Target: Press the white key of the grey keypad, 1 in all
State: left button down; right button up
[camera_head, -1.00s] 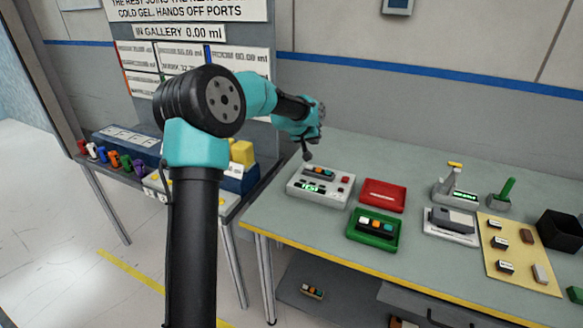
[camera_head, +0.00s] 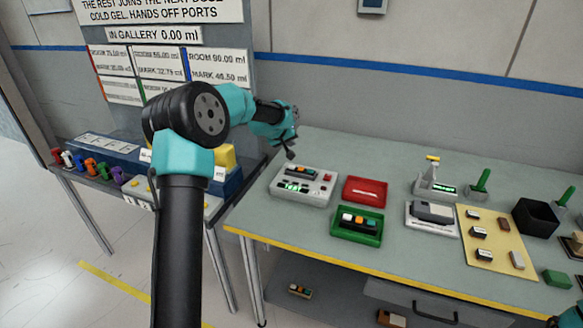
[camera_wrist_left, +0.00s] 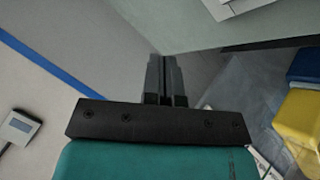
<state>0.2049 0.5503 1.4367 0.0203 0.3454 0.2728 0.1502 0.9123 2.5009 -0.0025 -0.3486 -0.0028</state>
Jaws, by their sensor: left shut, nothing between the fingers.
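A light grey box (camera_head: 303,187) with a green-lit display, red keys and a dark strip of small coloured keys stands at the left of the bench. I cannot tell for sure that it is the grey keypad, and no white key is clear on it. A dark block with orange, white and teal keys (camera_head: 359,221) lies in a green tray (camera_head: 345,237). My left gripper (camera_head: 290,154) is shut and empty, above and behind the grey box. Its closed fingers (camera_wrist_left: 164,75) show in the left wrist view. My right gripper is out of view.
A red tray (camera_head: 365,190), a grey device on a white base (camera_head: 432,217), a tan board with small blocks (camera_head: 490,240) and a black bin (camera_head: 536,217) stand to the right. A lower blue-topped stand with coloured plugs (camera_head: 90,166) is left. My left arm crosses the view.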

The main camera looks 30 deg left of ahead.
aim_at(290, 166)
pick_arm(q)
jog(key=shift+f, duration=3.5)
jog(key=shift+f, duration=0.2)
jog(key=shift+f, duration=0.25)
jog(key=shift+f, duration=0.45)
jog(key=shift+r, duration=0.9)
jog(key=shift+r, duration=0.1)
jog(key=shift+r, duration=2.4)
